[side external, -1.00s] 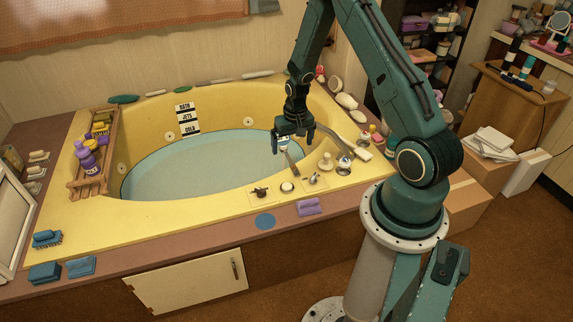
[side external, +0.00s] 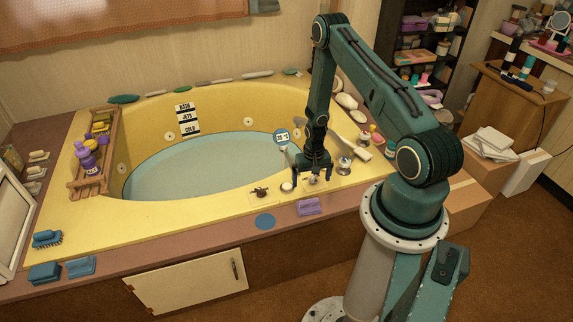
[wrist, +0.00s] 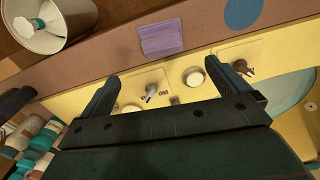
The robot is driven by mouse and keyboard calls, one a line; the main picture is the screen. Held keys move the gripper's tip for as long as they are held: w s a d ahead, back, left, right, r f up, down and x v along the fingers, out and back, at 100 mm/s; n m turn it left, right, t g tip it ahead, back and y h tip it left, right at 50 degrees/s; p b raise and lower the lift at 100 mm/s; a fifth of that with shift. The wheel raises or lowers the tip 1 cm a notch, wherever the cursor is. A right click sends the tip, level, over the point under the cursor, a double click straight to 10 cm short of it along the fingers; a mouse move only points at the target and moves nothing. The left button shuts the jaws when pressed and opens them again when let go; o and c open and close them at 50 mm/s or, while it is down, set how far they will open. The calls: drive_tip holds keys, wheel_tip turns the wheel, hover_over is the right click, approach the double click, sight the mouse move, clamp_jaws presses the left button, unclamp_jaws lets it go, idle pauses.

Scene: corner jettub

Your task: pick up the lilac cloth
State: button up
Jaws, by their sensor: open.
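The lilac cloth (side external: 309,206) lies folded on the brown front ledge of the tub, just right of a blue disc. It also shows in the wrist view (wrist: 161,39), ahead of the fingertips and uncovered. My gripper (side external: 312,183) hangs above the tub's yellow rim by the taps, behind the cloth and apart from it. In the wrist view my gripper (wrist: 163,83) has its two fingers wide apart, with nothing held between them.
A round blue disc (side external: 265,221) lies left of the cloth. Taps and a white knob (side external: 287,187) stand on the yellow rim close to my gripper. A thermometer sign (side external: 282,136) rises behind. The ledge around the cloth is mostly clear.

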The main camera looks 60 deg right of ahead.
sight(309, 200)
drive_tip(key=shift+f, duration=4.1)
drive_tip(key=shift+a+f, duration=0.2)
drive_tip(key=shift+f, duration=2.4)
drive_tip(key=shift+w, duration=0.1)
drive_tip(key=c, duration=0.9)
